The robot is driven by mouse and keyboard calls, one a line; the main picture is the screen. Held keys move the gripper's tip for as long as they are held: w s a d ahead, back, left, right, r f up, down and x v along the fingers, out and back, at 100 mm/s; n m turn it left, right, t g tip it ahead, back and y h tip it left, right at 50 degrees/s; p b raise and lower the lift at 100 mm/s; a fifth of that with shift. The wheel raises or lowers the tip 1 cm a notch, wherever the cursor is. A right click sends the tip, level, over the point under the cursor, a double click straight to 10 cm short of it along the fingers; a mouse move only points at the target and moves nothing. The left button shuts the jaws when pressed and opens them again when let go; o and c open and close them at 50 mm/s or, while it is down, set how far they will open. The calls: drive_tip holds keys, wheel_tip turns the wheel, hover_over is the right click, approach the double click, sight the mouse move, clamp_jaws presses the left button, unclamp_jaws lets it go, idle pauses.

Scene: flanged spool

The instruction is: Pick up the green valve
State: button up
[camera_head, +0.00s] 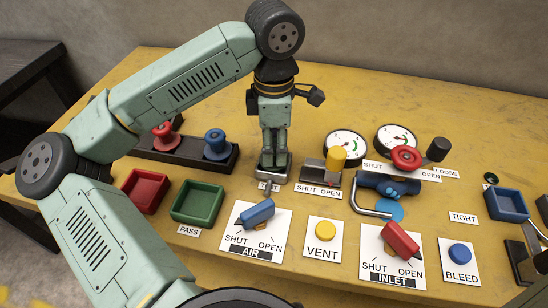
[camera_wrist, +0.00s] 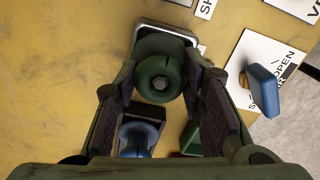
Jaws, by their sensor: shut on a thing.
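The green valve (camera_wrist: 160,74) is a flanged spool with a grey centre, seen end-on in the wrist view between my two fingers. My gripper (camera_wrist: 163,88) is shut on it, with a dark finger pad on either side. In the head view my gripper (camera_head: 274,152) points straight down over a small metal-rimmed stand (camera_head: 273,174), and my fingers hide the valve there. The stand's rim also shows behind the valve in the wrist view (camera_wrist: 190,37). I cannot tell whether the valve touches the stand.
Red (camera_head: 163,137) and blue (camera_head: 216,145) spools stand in a dark rack (camera_head: 190,158) to the left. A red tray (camera_head: 145,191) and a green tray (camera_head: 197,203) lie in front. Levers, buttons, gauges and a pipe crowd the right. The yellow table behind is clear.

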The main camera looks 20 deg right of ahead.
clamp_jaws()
idle(0.4)
